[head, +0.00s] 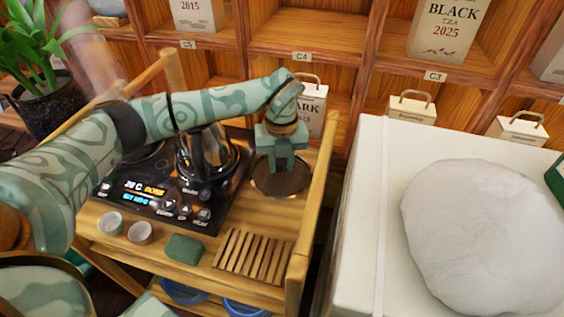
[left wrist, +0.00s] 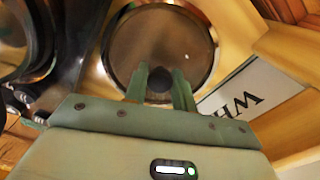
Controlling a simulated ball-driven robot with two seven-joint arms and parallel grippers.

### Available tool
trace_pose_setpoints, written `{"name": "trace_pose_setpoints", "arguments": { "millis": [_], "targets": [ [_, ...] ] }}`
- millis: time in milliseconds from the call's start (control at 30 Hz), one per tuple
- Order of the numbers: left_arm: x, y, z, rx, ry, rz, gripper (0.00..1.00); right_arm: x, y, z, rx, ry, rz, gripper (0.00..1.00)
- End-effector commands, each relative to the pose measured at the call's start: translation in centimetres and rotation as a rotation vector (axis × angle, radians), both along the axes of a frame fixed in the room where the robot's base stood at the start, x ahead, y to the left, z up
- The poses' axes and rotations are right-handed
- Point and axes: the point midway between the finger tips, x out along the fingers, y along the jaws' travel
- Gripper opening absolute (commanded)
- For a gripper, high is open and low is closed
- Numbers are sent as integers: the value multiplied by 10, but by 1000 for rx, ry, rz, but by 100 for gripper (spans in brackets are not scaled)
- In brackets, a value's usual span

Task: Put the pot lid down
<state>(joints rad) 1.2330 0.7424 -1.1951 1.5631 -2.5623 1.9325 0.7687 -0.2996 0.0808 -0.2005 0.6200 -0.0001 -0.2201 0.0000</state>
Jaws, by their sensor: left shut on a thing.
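The pot lid (head: 278,184) is a round, see-through disc with a metal rim, over the right part of the wooden tea stand. In the left wrist view the lid (left wrist: 197,50) fills the top middle, and its dark knob (left wrist: 160,84) sits between my fingers. My left gripper (head: 281,168) points down and is shut on the knob; it also shows in the left wrist view (left wrist: 160,88). I cannot tell whether the lid touches the wood below. My right gripper is not in view.
A glass kettle (head: 205,160) stands on the black cooker (head: 160,202) left of the lid. Two small cups (head: 139,232), a green block (head: 184,249) and a slatted rack (head: 252,256) lie in front. The stand's raised rail (head: 312,212) is right of the lid.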

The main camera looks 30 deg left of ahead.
Motion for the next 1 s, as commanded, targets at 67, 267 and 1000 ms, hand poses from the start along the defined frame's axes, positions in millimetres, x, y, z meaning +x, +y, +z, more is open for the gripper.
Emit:
{"name": "trace_pose_setpoints", "arguments": {
  "millis": [67, 267, 1000],
  "targets": [
    [0, 0, 2, 1, -2, 0, 0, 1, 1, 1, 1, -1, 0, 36],
    [0, 0, -1, 1, -1, 0, 0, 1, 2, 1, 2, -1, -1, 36],
    [1, 1, 80, 2, -8, 0, 48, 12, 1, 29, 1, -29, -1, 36]
  ]
}}
